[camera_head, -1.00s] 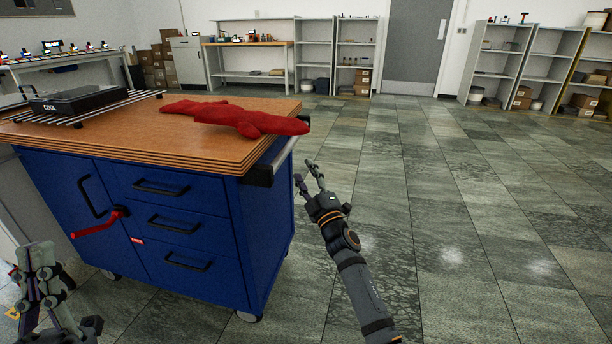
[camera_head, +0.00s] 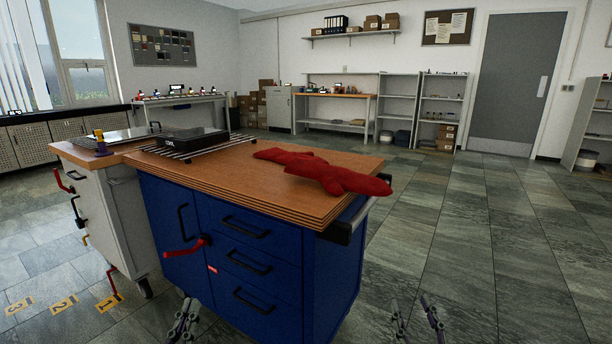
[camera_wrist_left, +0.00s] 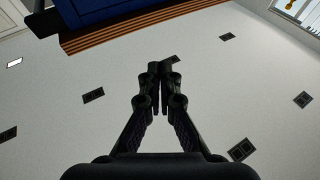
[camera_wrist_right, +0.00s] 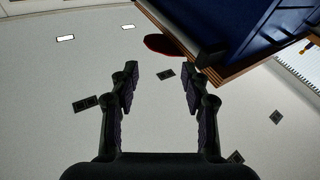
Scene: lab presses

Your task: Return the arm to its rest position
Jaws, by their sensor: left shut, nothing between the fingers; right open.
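My left gripper (camera_head: 184,318) is low in front of the blue cabinet, at the bottom of the head view. In the left wrist view its fingers (camera_wrist_left: 160,72) meet with nothing between them. My right gripper (camera_head: 418,312) is at the bottom edge of the head view, right of the cabinet and apart from it. In the right wrist view its fingers (camera_wrist_right: 160,75) are spread and empty. Most of both arms is out of the head view.
A blue drawer cabinet (camera_head: 263,225) with a wooden top (camera_head: 230,182) stands ahead. A red-handled white cabinet (camera_head: 110,205) stands at left. Open floor (camera_head: 490,240) lies to the right.

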